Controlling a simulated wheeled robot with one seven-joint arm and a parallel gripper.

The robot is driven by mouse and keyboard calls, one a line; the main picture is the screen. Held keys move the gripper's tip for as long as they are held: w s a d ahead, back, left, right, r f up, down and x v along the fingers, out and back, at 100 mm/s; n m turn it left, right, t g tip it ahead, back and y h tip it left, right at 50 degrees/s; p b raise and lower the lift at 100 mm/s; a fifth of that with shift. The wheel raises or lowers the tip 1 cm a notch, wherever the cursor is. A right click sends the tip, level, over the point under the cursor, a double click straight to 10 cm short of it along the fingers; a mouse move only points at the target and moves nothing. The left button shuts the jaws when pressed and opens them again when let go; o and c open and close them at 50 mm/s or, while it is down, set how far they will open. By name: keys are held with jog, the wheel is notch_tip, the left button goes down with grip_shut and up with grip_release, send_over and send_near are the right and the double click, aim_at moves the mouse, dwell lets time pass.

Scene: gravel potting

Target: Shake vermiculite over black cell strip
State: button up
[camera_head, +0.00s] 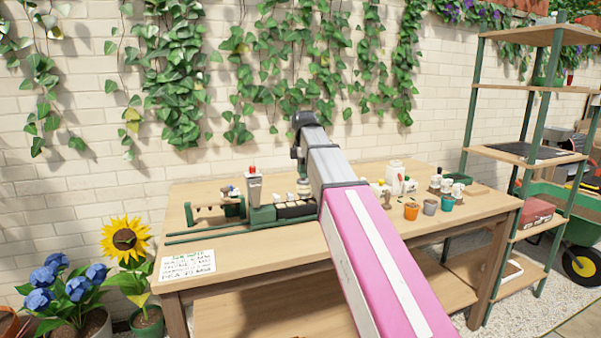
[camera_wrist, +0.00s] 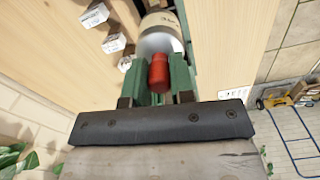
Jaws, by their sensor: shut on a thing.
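The black cell strip (camera_head: 294,211) sits on the green fixture in the middle of the bench, in the head view. My gripper (camera_wrist: 158,82) is shut on a pale, labelled container, which I take to be the vermiculite shaker (camera_wrist: 158,38). Its red end (camera_wrist: 158,72) shows between the green finger pads. In the head view, a small pale shape (camera_head: 303,187) below my wrist, close above the strip's right part, looks like this container. My arm hides the fingers there and the strip's right end. No falling grains are visible.
A grey red-topped holder (camera_head: 254,187) stands just left of the strip. A white bottle (camera_head: 396,176) and small pots, including an orange one (camera_head: 411,211), stand at the right. A written card (camera_head: 188,264) lies front left. The front bench top is mostly clear.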

jog(key=shift+w+d+r, duration=0.2)
jog(key=shift+d+r, duration=0.4)
jog(key=shift+r, duration=0.1)
jog(key=shift+w+d+r, duration=0.15)
jog(key=shift+d+r, duration=0.45)
jog(key=shift+r, duration=0.1)
jog(key=shift+f, duration=1.4)
jog(key=shift+s+a, duration=0.2)
jog(key=shift+a, duration=0.35)
jog(key=shift+w+d, duration=0.2)
jog(key=shift+d, duration=0.4)
jog(key=shift+w+d, duration=0.15)
jog(key=shift+d, duration=0.4)
